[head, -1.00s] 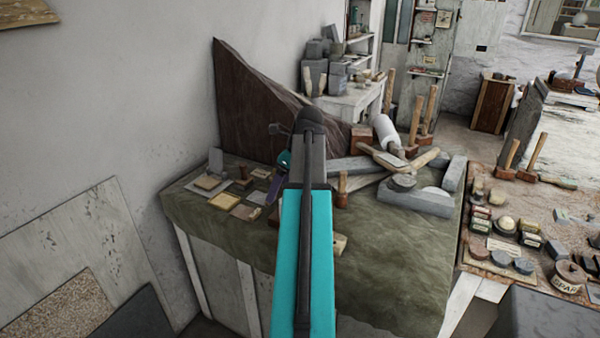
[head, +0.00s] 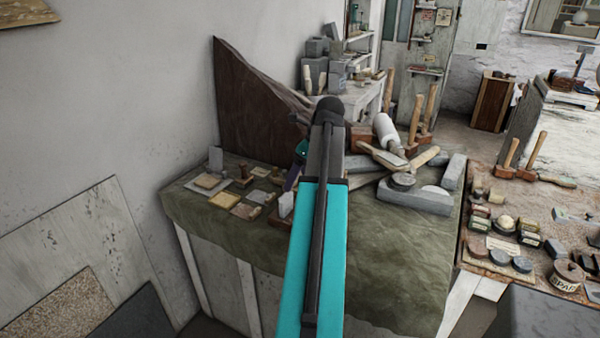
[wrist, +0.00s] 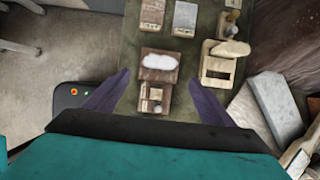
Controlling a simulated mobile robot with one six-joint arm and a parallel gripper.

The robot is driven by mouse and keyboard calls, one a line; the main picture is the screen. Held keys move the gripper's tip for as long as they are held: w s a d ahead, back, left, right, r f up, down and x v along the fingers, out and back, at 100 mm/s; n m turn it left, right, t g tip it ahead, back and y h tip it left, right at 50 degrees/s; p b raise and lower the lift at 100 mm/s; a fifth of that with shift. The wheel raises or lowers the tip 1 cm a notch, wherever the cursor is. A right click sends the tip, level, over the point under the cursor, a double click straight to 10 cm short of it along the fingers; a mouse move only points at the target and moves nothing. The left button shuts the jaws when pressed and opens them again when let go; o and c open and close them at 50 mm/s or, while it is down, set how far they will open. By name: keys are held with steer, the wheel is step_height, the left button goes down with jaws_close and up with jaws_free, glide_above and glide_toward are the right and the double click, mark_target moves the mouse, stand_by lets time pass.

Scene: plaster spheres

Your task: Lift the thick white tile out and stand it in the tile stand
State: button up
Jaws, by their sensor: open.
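A white piece (wrist: 158,61), which looks like the thick white tile seen from above, sits in a brown block in the wrist view. In the head view a pale upright piece (head: 286,204), probably the same, shows beside my arm. My gripper (wrist: 158,77) is open and empty, its purple fingers apart on either side of the brown block's near part. In the head view my arm hides most of it. A small slotted wooden piece (wrist: 155,96) lies just nearer. A pale wooden frame (wrist: 218,68) stands right of the block; I cannot tell which is the tile stand.
Flat tiles (head: 226,200) and small blocks lie on the green-covered bench (head: 385,265) at left. Grey stone blocks (head: 415,200), mallets and a white cylinder (head: 384,128) crowd the right. The bench's front right is clear.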

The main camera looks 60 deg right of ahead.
mark_target(286, 197)
steer(key=shift+p+x, duration=1.5)
steer(key=shift+x, duration=4.85)
steer(key=c, duration=1.3)
steer(key=shift+o, duration=0.2)
steer(key=shift+r, duration=0.1)
steer(key=shift+r, duration=0.1)
steer(key=shift+r+p, duration=0.35)
steer(key=shift+p, duration=0.05)
steer(key=shift+r+p, duration=1.7)
steer(key=shift+r, duration=0.45)
